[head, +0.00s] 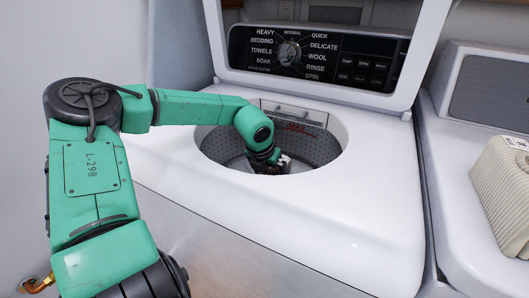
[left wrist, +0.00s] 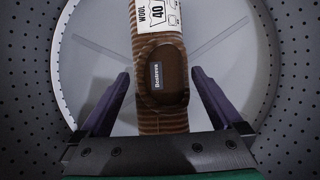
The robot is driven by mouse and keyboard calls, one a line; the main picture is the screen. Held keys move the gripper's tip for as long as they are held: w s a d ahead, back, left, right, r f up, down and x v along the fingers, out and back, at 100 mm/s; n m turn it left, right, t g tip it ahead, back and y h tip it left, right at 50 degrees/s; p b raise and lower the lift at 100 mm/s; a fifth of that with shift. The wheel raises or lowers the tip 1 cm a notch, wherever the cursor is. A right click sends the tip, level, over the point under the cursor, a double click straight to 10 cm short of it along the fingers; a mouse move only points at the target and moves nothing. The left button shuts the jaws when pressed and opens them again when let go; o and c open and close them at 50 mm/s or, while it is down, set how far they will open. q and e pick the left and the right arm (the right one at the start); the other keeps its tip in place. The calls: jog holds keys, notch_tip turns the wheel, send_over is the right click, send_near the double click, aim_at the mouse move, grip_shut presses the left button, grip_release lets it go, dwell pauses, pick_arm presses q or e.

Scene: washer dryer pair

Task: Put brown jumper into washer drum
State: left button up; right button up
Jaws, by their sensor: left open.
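The brown jumper (left wrist: 160,118) is a ribbed, folded bundle with a dark brown patch and a white "WOOL 40" label. In the left wrist view it lies inside the washer drum (left wrist: 285,110), over the pale drum floor. My left gripper (head: 272,166) reaches down through the washer's round top opening. Its fingers (left wrist: 160,75) are open, one on each side of the jumper, with a visible gap to it on both sides. The jumper cannot be made out in the head view, where my arm and the drum rim hide it. My right gripper is not in view.
The washer lid (head: 318,84) stands raised behind the opening, next to the control panel with its dial (head: 289,53). The white washer top (head: 330,215) is clear. A cream ribbed garment (head: 503,190) with a tag lies on the neighbouring machine (head: 455,215) at right.

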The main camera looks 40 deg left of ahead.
pick_arm(q)
jog(key=p+v, duration=0.1)
jog(key=v, duration=1.1)
jog(key=shift+r, duration=0.1)
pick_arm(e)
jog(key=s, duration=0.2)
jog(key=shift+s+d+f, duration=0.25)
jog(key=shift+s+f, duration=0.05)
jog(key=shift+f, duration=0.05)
